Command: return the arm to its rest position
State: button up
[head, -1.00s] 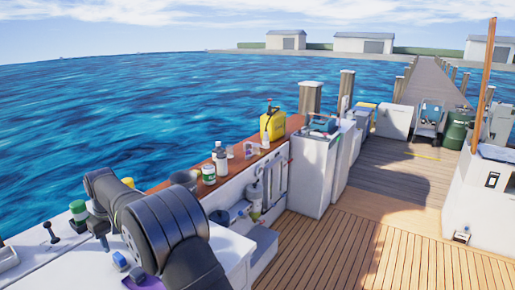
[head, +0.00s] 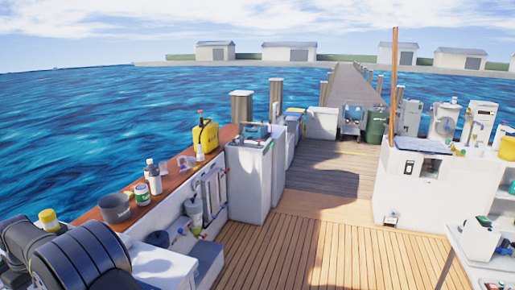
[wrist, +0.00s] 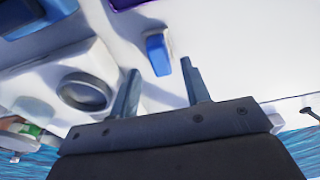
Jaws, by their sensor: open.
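My gripper (wrist: 160,68) shows in the wrist view with its two fingers apart and nothing held between them. A small blue block (wrist: 158,54) appears just beyond the fingertips against a white surface; I cannot tell the distance. In the head view only dark, rounded links of my arm show at the lower left; the gripper itself is out of that view.
A white part with a round dark opening (wrist: 86,91) lies left of the fingers. In the head view, a wooden ledge (head: 175,185) carries a grey bucket (head: 114,208), bottles and a yellow jug (head: 205,136). The plank deck (head: 340,250) is clear.

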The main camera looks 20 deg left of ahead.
jog(key=shift+f, duration=0.1)
